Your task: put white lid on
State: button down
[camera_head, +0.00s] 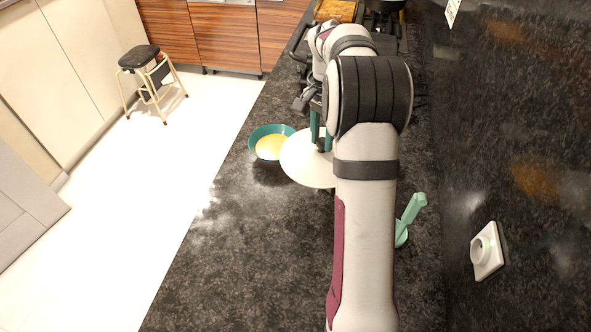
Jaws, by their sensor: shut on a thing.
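The white lid (305,163) is a round disc near the middle of the head view, its right side hidden behind my arm. My gripper (321,140) has green fingers and is shut on the lid from above, at a dark knob near its centre. A teal bowl (256,135) with yellow contents stands on the counter just left of the lid. The lid's left edge overlaps the bowl's right side in the picture. I cannot tell whether the two touch. Whatever lies under the lid is hidden.
A mint-green handled item (411,212) stands on the dark stone counter (240,250) right of my arm. A white wall socket (487,251) is on the right wall. A wooden board (336,10) and dark cookware lie at the far end. The near left counter is clear.

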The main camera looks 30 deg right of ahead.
jog(key=d+r+m, duration=0.3)
jog(key=d, duration=0.8)
jog(key=shift+w+d+r+m, duration=0.15)
jog(key=shift+d+m, duration=0.2)
jog(key=shift+m, duration=0.05)
jog(key=shift+f, duration=2.5)
jog(key=shift+f, duration=0.9)
jog(key=shift+c, duration=2.4)
grip_release()
